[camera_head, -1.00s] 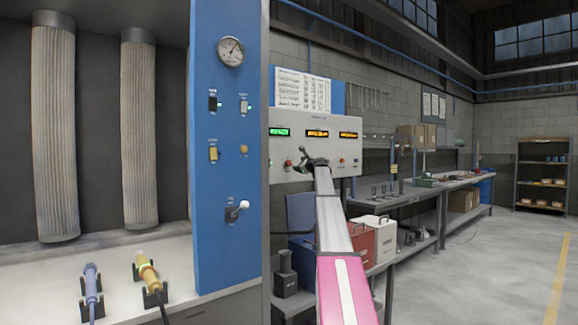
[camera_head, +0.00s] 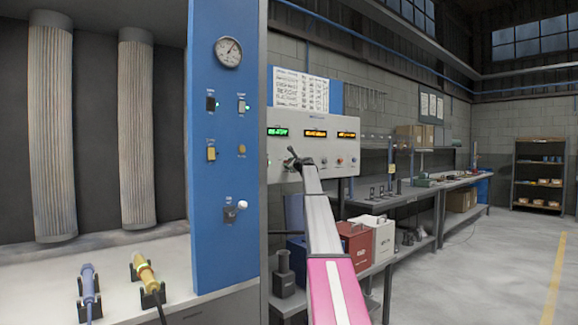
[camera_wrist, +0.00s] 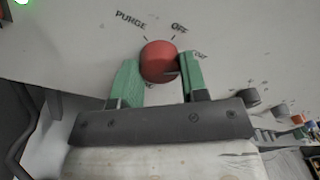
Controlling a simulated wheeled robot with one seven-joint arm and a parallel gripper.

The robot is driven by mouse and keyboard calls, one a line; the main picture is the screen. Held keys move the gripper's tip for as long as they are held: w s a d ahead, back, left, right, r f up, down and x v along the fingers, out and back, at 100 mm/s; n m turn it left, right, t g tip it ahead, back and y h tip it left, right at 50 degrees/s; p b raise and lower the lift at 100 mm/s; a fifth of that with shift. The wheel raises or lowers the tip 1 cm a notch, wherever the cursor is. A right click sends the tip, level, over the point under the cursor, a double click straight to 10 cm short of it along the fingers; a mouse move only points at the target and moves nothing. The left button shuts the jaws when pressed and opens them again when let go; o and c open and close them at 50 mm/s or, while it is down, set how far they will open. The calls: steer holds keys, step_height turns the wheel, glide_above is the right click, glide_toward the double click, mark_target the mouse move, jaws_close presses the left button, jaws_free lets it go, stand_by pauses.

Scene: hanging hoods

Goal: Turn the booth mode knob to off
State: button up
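The booth mode knob is a round red knob (camera_wrist: 159,61) on the pale control panel (camera_head: 283,122). In the wrist view, "PURGE" is printed to its upper left and "OFF" to its upper right. Another label at its right is partly covered, and one below is mostly hidden. A dark notch shows at the knob's lower right; I cannot tell its setting for sure. My gripper (camera_wrist: 160,75) has its green fingers on either side of the knob, very close to it. I cannot tell whether they press on it. In the head view my gripper (camera_head: 293,158) hides this knob.
Other knobs and buttons sit right of it on the panel. Lit displays (camera_head: 315,133) are above. A blue booth post (camera_head: 228,170) stands left of my arm. A bench with red and white boxes (camera_head: 356,240) is below; open floor (camera_head: 480,270) lies to the right.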

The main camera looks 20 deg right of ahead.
stand_by(0.4)
steer(key=n+y, duration=0.1)
steer(key=n, duration=1.1)
stand_by(0.5)
steer(key=o, duration=0.9)
